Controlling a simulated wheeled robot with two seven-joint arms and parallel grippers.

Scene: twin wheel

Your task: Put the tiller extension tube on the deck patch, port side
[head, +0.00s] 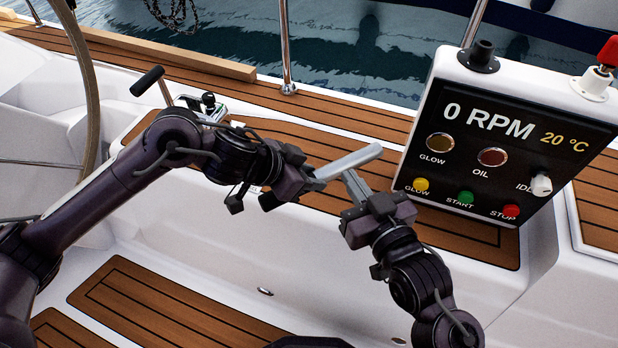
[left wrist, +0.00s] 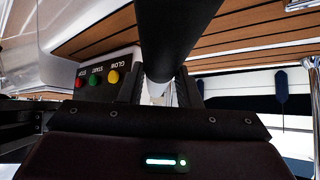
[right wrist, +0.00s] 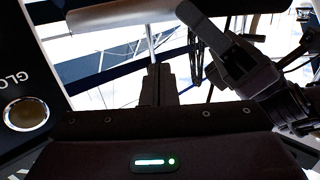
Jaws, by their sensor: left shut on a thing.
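My left gripper (head: 312,180) is shut on the grey tiller extension tube (head: 350,161). The tube sticks out from the fingers up and to the right, above the teak seat panel. In the left wrist view the tube (left wrist: 170,40) looks dark and runs between the fingers toward the camera. My right gripper (head: 350,180) is just below the tube's free part. In the right wrist view its fingers (right wrist: 159,82) are together with nothing visible between them, and the tube (right wrist: 125,12) crosses above. A long teak panel (head: 455,222) lies under both grippers; I cannot tell which teak panel is the port-side deck patch.
An engine panel (head: 505,145) with buttons and a display stands close to the right of my grippers. A lever with a black grip (head: 148,80) and small fittings (head: 205,108) are behind my left arm. A steering wheel (head: 88,90) is at the left. Another teak panel (head: 180,305) lies lower down.

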